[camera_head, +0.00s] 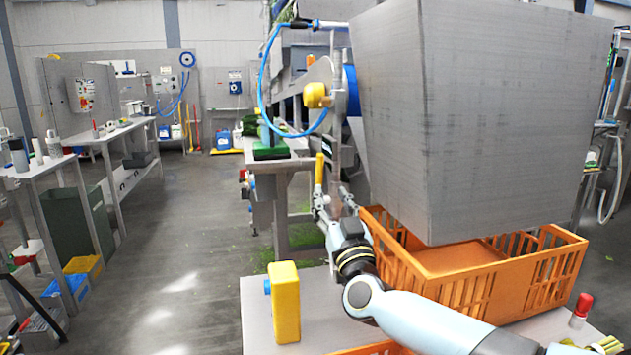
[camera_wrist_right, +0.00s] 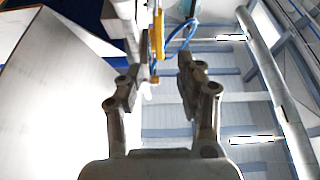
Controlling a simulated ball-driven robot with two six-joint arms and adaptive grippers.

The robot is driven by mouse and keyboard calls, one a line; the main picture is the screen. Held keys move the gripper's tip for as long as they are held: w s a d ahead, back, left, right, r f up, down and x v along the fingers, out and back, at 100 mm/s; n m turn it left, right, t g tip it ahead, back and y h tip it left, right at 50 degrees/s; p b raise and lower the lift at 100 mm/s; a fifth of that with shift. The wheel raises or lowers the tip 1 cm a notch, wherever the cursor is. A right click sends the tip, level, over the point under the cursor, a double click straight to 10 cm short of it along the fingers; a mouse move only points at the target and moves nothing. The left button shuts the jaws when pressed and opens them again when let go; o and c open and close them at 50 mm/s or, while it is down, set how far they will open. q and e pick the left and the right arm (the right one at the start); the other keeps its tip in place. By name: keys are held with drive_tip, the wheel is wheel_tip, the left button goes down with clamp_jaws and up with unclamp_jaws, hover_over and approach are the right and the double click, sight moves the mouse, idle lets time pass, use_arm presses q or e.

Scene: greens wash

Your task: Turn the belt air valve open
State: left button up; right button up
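A yellow lever handle (camera_head: 319,168), seemingly the air valve's, stands upright beside a thin vertical pipe at the end of the machine. My right gripper (camera_head: 331,198) is just below and beside this handle. In the right wrist view the gripper (camera_wrist_right: 161,76) is open, with a clear gap between its fingers. The yellow handle (camera_wrist_right: 158,30) shows beyond the fingertips, towards the left finger. I cannot tell whether a finger touches it. A blue hose (camera_head: 262,85) loops from the top of the pipe. My left gripper is out of view.
A large grey hopper (camera_head: 480,120) hangs over an orange crate (camera_head: 480,280) to the right of my arm. A yellow block-shaped object (camera_head: 285,302) stands on the near table.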

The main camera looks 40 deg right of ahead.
sight(321, 171)
drive_tip(key=x, duration=0.8)
drive_tip(key=shift+w+d, duration=0.2)
drive_tip(key=shift+w, duration=0.05)
drive_tip(key=shift+c, duration=0.2)
clamp_jaws()
